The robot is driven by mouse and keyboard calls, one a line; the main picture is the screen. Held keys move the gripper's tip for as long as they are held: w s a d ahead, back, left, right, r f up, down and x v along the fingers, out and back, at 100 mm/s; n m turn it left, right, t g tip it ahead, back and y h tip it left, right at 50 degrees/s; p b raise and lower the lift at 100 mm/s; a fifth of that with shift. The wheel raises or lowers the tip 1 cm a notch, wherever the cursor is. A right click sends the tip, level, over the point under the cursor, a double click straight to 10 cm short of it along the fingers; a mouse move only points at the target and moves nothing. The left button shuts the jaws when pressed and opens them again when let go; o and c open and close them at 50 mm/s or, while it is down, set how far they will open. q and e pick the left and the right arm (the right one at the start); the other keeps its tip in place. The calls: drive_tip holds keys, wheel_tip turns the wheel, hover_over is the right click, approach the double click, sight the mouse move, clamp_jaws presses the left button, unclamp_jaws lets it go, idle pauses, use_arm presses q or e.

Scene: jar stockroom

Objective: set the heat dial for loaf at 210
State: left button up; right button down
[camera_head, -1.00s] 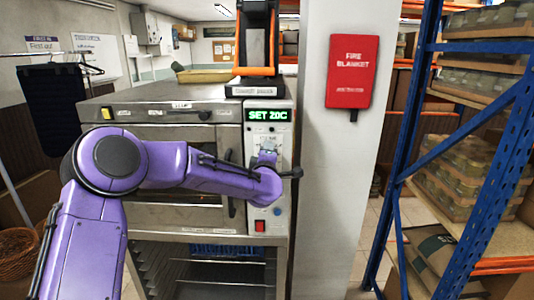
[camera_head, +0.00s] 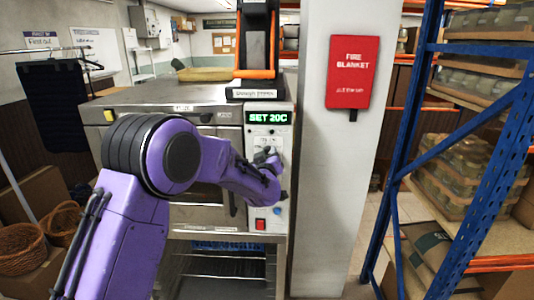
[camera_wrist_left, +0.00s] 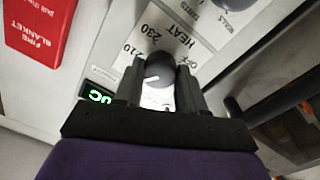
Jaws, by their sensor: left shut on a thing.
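The heat dial (camera_wrist_left: 157,68) is a dark round knob with a white mark on the oven's control panel. Its plate (camera_wrist_left: 178,35) reads HEAT, OFF, 230 and 210 in the left wrist view. My left gripper (camera_wrist_left: 159,77) is shut on the dial, one finger on each side. In the head view my left gripper (camera_head: 265,157) is at the panel, and the arm hides much of the dial. The green display (camera_head: 268,117) above reads SET 20C; only part of it (camera_wrist_left: 95,95) shows in the left wrist view.
The steel oven (camera_head: 150,97) has a door left of the panel, partly behind my arm. Below the dial are a red switch (camera_head: 260,224) and a blue button. A pillar with a red fire blanket (camera_head: 349,72) and blue racking (camera_head: 410,130) stand to the right.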

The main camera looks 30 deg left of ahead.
use_arm(q)
drive_tip(key=m+p, duration=0.1)
drive_tip(key=m, duration=0.2)
drive_tip(key=shift+r+m, duration=0.1)
drive_tip(key=shift+m, duration=0.2)
drive_tip(key=shift+m+p, duration=0.4)
drive_tip(key=shift+m, duration=1.4)
drive_tip(key=o, duration=1.1)
drive_tip(key=shift+c, duration=0.2)
drive_tip(key=b+v, duration=0.4)
drive_tip(key=v, duration=0.6)
drive_tip(key=shift+s, duration=0.2)
